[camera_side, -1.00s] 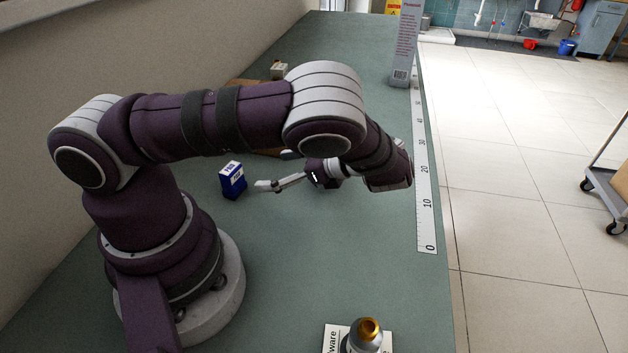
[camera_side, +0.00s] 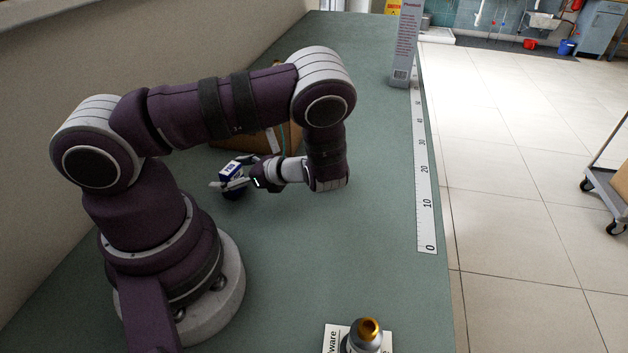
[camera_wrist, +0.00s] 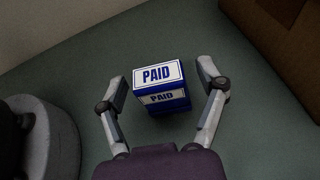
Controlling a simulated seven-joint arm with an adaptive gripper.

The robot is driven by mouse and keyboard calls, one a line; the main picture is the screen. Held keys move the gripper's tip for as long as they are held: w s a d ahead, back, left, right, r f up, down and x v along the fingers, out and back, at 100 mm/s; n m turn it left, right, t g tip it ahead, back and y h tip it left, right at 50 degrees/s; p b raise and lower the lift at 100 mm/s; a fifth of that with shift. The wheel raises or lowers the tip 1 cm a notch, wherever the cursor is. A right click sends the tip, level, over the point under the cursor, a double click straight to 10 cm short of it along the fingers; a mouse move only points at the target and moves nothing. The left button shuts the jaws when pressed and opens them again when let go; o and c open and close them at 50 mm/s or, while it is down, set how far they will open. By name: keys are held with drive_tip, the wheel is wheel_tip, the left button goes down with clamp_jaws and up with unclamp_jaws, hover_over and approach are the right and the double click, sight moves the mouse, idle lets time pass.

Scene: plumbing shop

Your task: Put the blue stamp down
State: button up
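The blue stamp (camera_wrist: 170,101) is a small blue block with white "PAID" labels. It stands on the green bench top, and in the side view (camera_side: 231,169) it is partly hidden by my gripper. My gripper (camera_wrist: 163,78) is open, with one finger on each side of the stamp. In the wrist view a gap shows between each finger and the block. In the side view my gripper (camera_side: 231,174) reaches in from the right, low over the bench.
A brown cardboard box (camera_side: 285,137) stands behind the stamp, and its side shows close by in the wrist view (camera_wrist: 280,45). A wall runs along the left. A ruler strip (camera_side: 425,190) lies along the right edge. A bottle (camera_side: 365,338) stands at the front.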

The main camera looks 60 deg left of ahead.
drive_tip(key=c, duration=1.1)
drive_tip(key=shift+o, duration=0.2)
drive_tip(key=shift+r, duration=0.1)
